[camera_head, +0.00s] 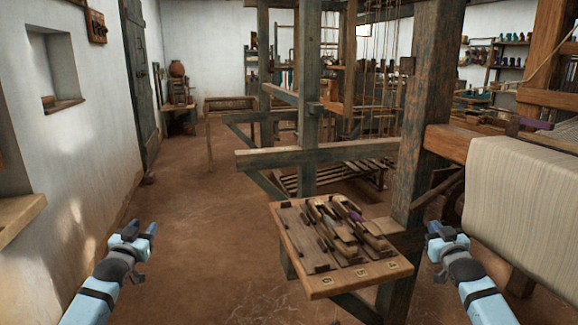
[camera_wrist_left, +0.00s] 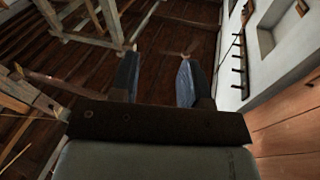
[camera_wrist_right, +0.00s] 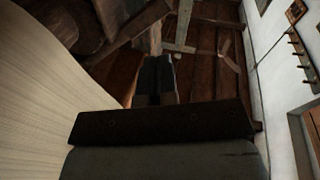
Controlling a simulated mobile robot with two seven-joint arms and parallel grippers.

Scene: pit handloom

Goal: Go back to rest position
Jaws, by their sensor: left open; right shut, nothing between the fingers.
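My left gripper (camera_head: 139,234) is at the lower left of the head view, over bare floor between the wall and the small table. In the left wrist view its two fingers (camera_wrist_left: 157,78) stand apart with nothing between them. My right gripper (camera_head: 447,236) is at the lower right of the head view, between the small table and the cloth roll. In the right wrist view its fingers (camera_wrist_right: 157,78) are together and hold nothing. Both arms come up from the bottom edge of the head view.
A small wooden table (camera_head: 293,252) with several wooden shuttles (camera_head: 340,226) stands between my grippers. The loom post (camera_head: 424,110) rises behind it. A cream cloth roll (camera_head: 525,190) is close to my right gripper. A white wall (camera_head: 80,150) is on the left. Open floor (camera_head: 190,220) lies ahead left.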

